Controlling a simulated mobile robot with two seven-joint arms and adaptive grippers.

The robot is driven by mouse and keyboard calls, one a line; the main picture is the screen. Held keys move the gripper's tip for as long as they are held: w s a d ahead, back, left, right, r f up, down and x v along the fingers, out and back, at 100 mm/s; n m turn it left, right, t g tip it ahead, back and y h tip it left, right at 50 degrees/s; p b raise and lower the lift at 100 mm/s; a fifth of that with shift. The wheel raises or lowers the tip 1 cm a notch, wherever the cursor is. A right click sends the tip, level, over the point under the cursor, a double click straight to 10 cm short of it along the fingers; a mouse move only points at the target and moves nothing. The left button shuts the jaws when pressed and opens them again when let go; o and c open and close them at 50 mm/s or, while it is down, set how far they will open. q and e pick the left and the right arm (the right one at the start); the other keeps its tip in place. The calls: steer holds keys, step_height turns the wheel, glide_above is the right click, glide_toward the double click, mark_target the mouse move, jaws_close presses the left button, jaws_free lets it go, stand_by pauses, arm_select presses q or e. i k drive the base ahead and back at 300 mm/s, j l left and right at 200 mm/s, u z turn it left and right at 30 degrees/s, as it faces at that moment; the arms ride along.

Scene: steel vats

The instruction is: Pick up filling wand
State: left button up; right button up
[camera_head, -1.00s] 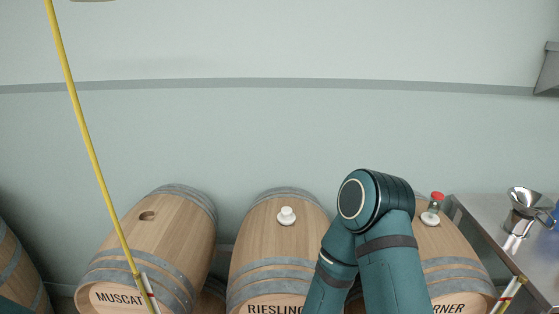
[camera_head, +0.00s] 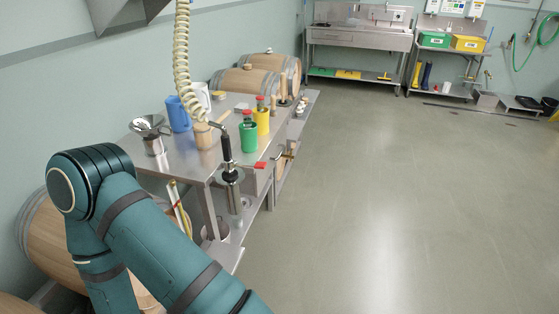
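What looks like the filling wand (camera_head: 226,148), with a black handle and a thin bent metal tube at its top, stands upright in a steel holder (camera_head: 232,190) at the near right corner of the steel table. Its lower end is hidden in the holder. A cream coiled hose (camera_head: 183,60) hangs from above, just left of the wand; I cannot tell where it joins. Neither gripper shows. One of my teal arms is folded at the lower left, apart from the wand.
The steel table (camera_head: 183,163) bears blue (camera_head: 178,115), green (camera_head: 248,138) and yellow (camera_head: 262,122) containers and a steel funnel (camera_head: 150,130). Barrels (camera_head: 247,80) stand behind it and at lower left. A sink bench (camera_head: 357,38) stands at the far wall. The floor (camera_head: 370,180) at right is open.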

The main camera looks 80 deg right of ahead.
mark_target(229, 174)
steer(key=l+z, duration=0.15)
steer(key=z, duration=1.95)
steer(key=u, duration=3.1)
steer(key=z, duration=3.1)
